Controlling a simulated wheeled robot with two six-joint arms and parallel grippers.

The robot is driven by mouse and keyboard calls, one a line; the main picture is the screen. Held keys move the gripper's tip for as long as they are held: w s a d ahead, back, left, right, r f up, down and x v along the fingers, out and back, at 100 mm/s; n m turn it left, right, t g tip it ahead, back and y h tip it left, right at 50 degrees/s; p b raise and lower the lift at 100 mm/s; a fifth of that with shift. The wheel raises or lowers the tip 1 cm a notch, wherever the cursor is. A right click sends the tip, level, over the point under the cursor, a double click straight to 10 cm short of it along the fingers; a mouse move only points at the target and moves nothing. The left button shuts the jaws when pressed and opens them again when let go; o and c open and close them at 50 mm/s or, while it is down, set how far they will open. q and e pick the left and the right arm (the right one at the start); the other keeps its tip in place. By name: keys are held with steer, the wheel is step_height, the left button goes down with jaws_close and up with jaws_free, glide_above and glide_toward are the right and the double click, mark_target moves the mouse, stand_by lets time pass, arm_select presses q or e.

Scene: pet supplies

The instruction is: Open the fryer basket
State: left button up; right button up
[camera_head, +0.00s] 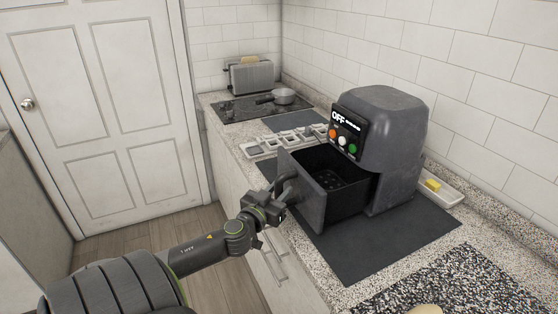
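The dark grey air fryer (390,125) stands on a dark mat on the counter, its panel showing "OFF" and orange, white and green buttons. Its fryer basket (318,203) is pulled out toward the left, and its empty dark inside with holes in the floor shows. My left gripper (284,190) is at the basket's handle (287,184) on the front face. The fingers are small and dark against the handle, so I cannot tell whether they are closed on it. My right gripper is not in view.
A utensil tray (292,141) lies behind the basket. A pan (282,96) sits on the cooktop (232,109), with a toaster (251,77) beyond. A small dish (450,197) holds a yellow item to the right. The dark mat (375,250) is clear in front.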

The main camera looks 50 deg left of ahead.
arm_select(q)
steer(key=shift+o, duration=0.9)
steer(key=shift+s+d+f, duration=0.15)
steer(key=shift+s, duration=0.35)
steer(key=b+v, duration=0.3)
steer(key=v, duration=1.3)
steer(key=shift+s+r, duration=0.2)
steer(key=shift+s, duration=0.05)
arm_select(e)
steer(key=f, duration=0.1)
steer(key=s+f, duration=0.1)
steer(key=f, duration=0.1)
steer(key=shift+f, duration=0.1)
